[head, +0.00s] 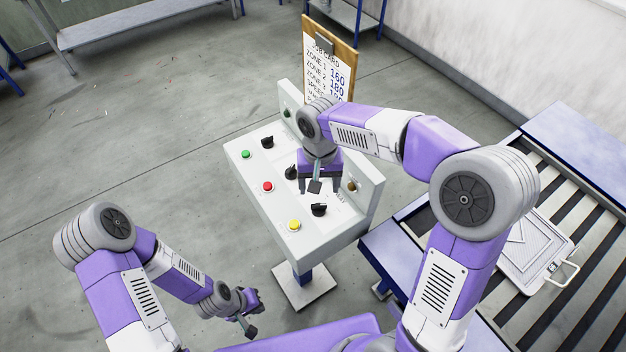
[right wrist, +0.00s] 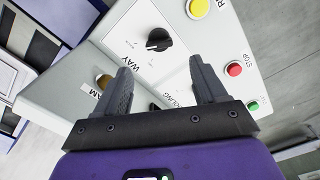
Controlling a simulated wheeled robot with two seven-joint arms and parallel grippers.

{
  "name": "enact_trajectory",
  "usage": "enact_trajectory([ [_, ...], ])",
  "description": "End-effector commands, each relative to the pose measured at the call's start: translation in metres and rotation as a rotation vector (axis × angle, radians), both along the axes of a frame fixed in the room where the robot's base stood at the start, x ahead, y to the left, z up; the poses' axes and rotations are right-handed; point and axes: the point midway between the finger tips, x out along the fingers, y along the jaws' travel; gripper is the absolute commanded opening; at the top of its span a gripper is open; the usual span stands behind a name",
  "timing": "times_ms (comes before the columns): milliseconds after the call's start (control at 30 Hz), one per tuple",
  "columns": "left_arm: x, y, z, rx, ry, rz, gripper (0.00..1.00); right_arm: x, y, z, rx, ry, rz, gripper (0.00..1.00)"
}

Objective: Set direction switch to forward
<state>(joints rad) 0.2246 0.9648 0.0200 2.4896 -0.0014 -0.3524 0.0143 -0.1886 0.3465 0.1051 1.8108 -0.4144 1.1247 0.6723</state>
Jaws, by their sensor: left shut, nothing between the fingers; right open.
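A grey control panel (head: 262,222) stands on a post. A black rotary knob (head: 319,209) sits near its front right corner. In the right wrist view this knob (right wrist: 158,40) is beside a label reading "WAY", and its pale mark points toward the lower left of that picture. My right gripper (head: 319,187) is open above the panel, just behind the knob. In the wrist view its fingers (right wrist: 160,70) are apart and the knob lies beyond their tips, not between them. My left gripper (head: 250,316) is shut and empty, low at the front left, away from the panel.
The panel also carries green (head: 246,154), red (head: 267,187) and yellow (head: 294,225) buttons and other black knobs (head: 267,142). A job card clipboard (head: 327,72) stands behind it. A roller conveyor (head: 480,318) with a light tray (head: 536,250) is at right.

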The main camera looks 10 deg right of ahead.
Motion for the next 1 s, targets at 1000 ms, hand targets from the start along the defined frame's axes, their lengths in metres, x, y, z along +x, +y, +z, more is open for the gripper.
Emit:
enact_trajectory([
  [1000, 0.0, 0.0, -0.008, 0.0, 0.001, 0.0, 0.0, -0.001, 0.0, -0.076, 0.001, 0.001, 0.001, 0.54],
])
